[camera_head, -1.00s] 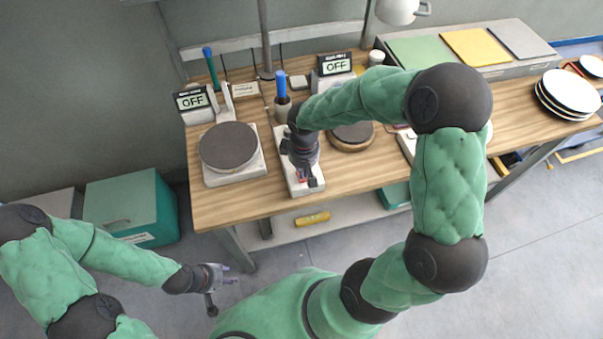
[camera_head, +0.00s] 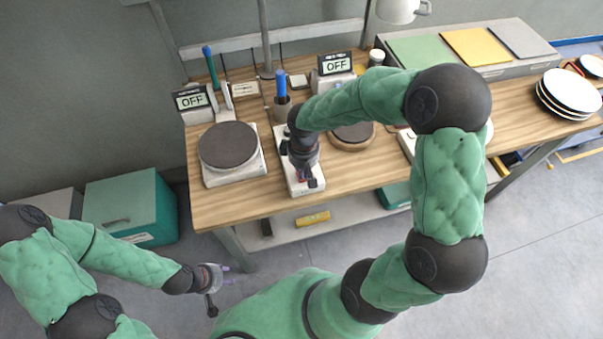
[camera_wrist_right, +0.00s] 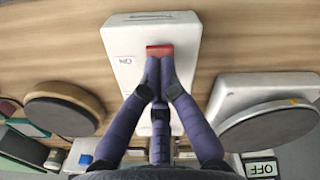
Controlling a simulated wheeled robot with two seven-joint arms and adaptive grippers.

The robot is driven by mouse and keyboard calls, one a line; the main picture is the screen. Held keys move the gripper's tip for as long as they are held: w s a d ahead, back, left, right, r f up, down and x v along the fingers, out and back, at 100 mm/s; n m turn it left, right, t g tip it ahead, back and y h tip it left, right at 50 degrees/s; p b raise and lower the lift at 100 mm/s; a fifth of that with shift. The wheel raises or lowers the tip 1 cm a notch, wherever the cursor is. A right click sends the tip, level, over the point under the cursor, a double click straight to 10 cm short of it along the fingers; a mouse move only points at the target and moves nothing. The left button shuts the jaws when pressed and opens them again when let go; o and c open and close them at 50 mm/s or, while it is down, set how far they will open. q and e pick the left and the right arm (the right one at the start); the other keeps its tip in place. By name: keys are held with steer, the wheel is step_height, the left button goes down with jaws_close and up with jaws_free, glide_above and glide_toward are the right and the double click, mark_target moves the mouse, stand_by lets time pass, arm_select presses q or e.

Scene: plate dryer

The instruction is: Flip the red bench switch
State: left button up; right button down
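The red bench switch (camera_wrist_right: 160,50) is a small red rocker on a white switch box (camera_wrist_right: 190,28), with a label reading ON beside it in the right wrist view. My right gripper (camera_wrist_right: 155,66) has its purple fingers drawn together, with the tips at the near edge of the red switch; I cannot tell if they press on it. In the head view my right gripper (camera_head: 307,182) is over the box (camera_head: 280,137) and hides most of it. My left gripper (camera_head: 222,287) is empty, fingers spread, in front of the bench at lower left.
A dark round plate on a scale (camera_head: 228,146) stands left of the box, a round wooden-edged plate (camera_head: 351,135) right of it. Two displays read OFF, one at left (camera_head: 192,100), one at back (camera_head: 335,65). White plates (camera_head: 570,92) are stacked at far right.

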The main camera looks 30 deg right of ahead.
steer(key=shift+f+b, duration=0.6)
steer(key=shift+f, duration=0.25)
stand_by(0.4)
steer(key=shift+r, duration=0.1)
steer(key=shift+r+p, duration=2.75)
steer(key=shift+r, duration=0.75)
steer(key=shift+f, duration=0.1)
